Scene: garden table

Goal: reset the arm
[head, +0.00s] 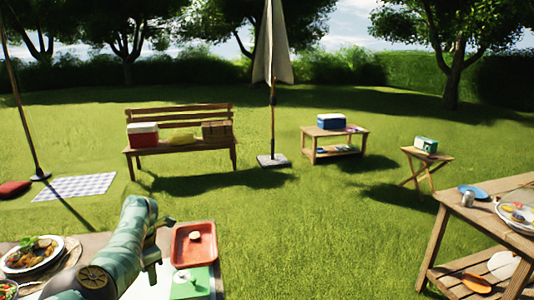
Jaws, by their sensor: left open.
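My left arm reaches in from the bottom left of the head view, over the near table (95,240). Its pale green links bend up and then down again. My left gripper (152,268) is at the end, open, small and partly hidden by the arm. It hangs to the left of a red tray (208,256) with a small round item in it, and I see nothing held. My right gripper is out of view.
A plate of food (33,256) is left of my arm. A green board (190,284) lies in front of the tray. A wooden table (447,229) with dishes stands at right. A bench (180,140) and closed parasol (272,60) are farther off. Open grass lies between.

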